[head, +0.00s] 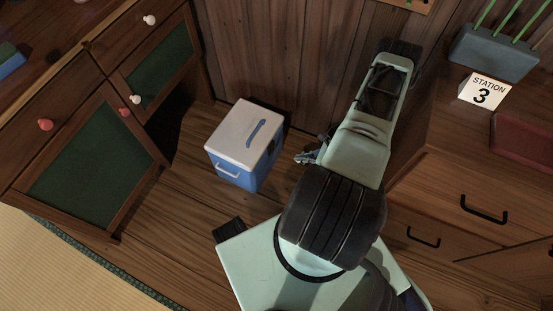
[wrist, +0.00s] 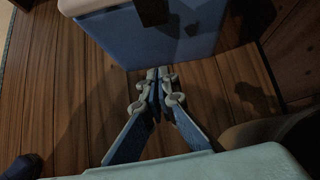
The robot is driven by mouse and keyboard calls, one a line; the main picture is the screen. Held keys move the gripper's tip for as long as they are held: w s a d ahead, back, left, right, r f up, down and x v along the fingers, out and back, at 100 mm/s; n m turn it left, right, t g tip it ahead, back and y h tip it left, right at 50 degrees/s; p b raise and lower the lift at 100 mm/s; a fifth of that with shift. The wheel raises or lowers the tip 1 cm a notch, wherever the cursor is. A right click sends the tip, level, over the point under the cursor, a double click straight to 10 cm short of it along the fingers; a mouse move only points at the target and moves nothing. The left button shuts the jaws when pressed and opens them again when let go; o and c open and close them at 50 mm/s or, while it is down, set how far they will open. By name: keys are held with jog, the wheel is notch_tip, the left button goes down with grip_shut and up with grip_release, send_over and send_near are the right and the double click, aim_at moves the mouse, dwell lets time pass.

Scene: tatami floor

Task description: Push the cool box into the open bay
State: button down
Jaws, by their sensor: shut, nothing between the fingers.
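The cool box (head: 232,165) is blue with a white lid and a handle on top. It stands upright on the wooden floor near the back wall, left of my arm. My gripper (head: 304,158) is low beside its right side, partly hidden by my arm. In the wrist view my gripper (wrist: 157,75) is shut and empty, its fingertips pointing at the blue side of the cool box (wrist: 150,40). I cannot tell whether they touch. A dark open space (head: 178,125) lies under the left cabinet, left of the box; it looks like the open bay.
A wooden cabinet with green panels (head: 85,170) stands at the left. At the right are drawers (head: 470,205), a "STATION 3" sign (head: 485,92), a grey-blue holder (head: 490,52) and a red tray (head: 525,140). Floorboards (head: 180,205) in front of the box are clear.

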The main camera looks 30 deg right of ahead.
jog(key=f, duration=0.1)
jog(key=b, duration=0.5)
send_near(269, 158)
jog(key=shift+m, duration=0.3)
jog(key=shift+x, duration=3)
jog(key=shift+d+f, duration=0.1)
jog(key=shift+d, duration=0.1)
